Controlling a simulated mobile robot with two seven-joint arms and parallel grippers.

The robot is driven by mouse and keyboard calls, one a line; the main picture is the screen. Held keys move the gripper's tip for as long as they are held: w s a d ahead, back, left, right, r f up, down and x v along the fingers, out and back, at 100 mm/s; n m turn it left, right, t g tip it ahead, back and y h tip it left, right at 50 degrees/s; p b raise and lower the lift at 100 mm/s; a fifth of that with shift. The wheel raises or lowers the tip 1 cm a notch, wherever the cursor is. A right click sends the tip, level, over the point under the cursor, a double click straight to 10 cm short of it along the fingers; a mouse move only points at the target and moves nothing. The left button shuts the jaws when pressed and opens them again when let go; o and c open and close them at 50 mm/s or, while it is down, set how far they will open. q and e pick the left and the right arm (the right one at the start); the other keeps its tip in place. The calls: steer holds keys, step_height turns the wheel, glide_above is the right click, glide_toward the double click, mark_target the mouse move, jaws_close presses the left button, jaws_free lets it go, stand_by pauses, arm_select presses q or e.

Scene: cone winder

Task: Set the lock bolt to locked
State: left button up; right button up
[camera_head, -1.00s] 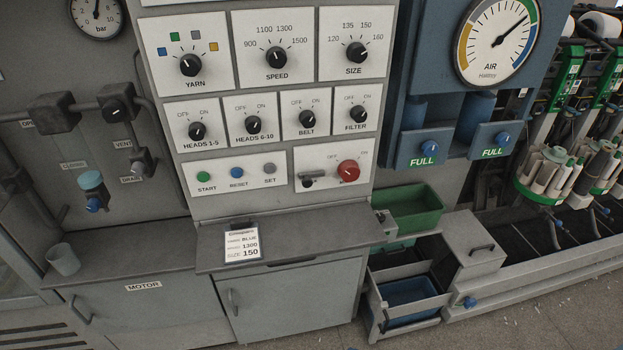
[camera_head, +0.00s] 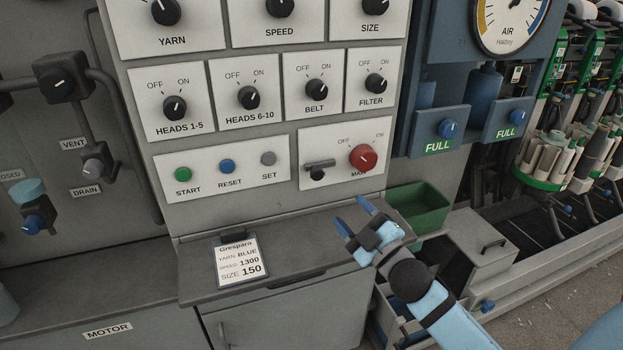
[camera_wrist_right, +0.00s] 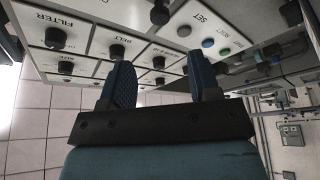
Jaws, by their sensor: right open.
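The lock bolt (camera_head: 319,165) is a small grey bar over a dark round knob, on the white plate left of the red MAIN switch (camera_head: 363,158). The bar lies roughly level and stays short of the red knob. My right gripper (camera_head: 353,214) is open and empty, below and to the right of the bolt, over the shelf's right end. In the right wrist view its two blue fingers (camera_wrist_right: 160,82) stand apart with nothing between them. A dark knob shows at the top there, but I cannot tell whether it belongs to the bolt. My left gripper is out of view.
The START, RESET and SET buttons (camera_head: 227,167) are left of the bolt. Rotary switches (camera_head: 249,97) sit above. A job card (camera_head: 240,262) lies on the grey shelf (camera_head: 325,238). A green bin (camera_head: 418,207) stands right of the cabinet, behind my right arm.

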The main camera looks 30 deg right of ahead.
mark_target(319, 177)
steer(key=p+x, duration=0.1)
steer(key=x, duration=1.1)
steer(key=shift+w, duration=0.2)
steer(key=shift+c, duration=0.2)
jaws_close()
steer(key=shift+s+d+p, duration=0.2)
steer(key=shift+s+d, duration=0.05)
steer(key=shift+d, duration=0.85)
steer(key=shift+s+d+p, duration=0.15)
steer(key=shift+s+d, duration=0.1)
steer(key=shift+d, duration=0.85)
steer(key=shift+c, duration=1.3)
jaws_free()
steer(key=o, duration=0.3)
steer(key=shift+d, duration=0.1)
